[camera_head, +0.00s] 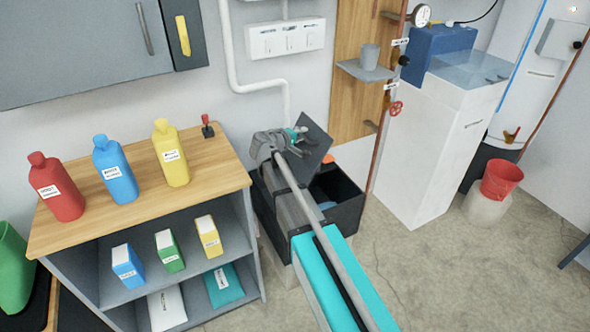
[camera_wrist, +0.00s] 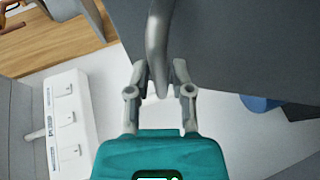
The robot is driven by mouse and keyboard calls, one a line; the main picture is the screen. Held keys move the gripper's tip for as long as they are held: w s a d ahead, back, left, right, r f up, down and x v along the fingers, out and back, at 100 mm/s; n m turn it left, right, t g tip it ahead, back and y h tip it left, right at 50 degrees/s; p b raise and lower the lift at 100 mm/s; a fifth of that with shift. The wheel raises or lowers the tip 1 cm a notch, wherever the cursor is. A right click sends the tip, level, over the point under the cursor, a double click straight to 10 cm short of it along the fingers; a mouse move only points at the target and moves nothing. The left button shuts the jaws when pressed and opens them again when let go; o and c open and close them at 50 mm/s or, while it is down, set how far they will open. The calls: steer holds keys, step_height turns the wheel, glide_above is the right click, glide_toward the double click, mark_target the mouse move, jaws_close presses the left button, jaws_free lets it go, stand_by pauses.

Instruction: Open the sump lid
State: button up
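The sump is a dark open-topped box (camera_head: 341,190) on the floor, right of the shelf unit. Its dark grey lid (camera_head: 314,143) is tilted up steeply, and the box's dark inside shows below it. In the wrist view the lid is the large grey panel (camera_wrist: 235,45) at the upper right. A curved grey handle (camera_wrist: 158,40) runs down between the fingers of my gripper (camera_wrist: 159,70). The fingers are partly closed and appear shut on the handle; the exact contact is hard to see. In the head view my gripper (camera_head: 298,137) is at the lid's left side, partly hidden by my arm.
A shelf unit (camera_head: 245,215) with bottles stands close on the left. A wooden wall panel (camera_head: 352,100) with a pipe and red valve (camera_head: 396,108) is behind. A white tank (camera_head: 425,150) and a red bucket (camera_head: 502,178) stand right. Floor in front is clear.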

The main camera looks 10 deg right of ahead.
jaws_close()
steer(key=shift+a, duration=0.1)
steer(key=s+a+r+n+t+h+b, duration=0.1)
steer(key=s+a+r+h+b, duration=0.1)
steer(key=a, duration=0.6)
steer(key=shift+s+a+h+b, duration=0.3)
steer(key=shift+s+a+b, duration=0.15)
steer(key=shift+s, duration=0.2)
stand_by(0.3)
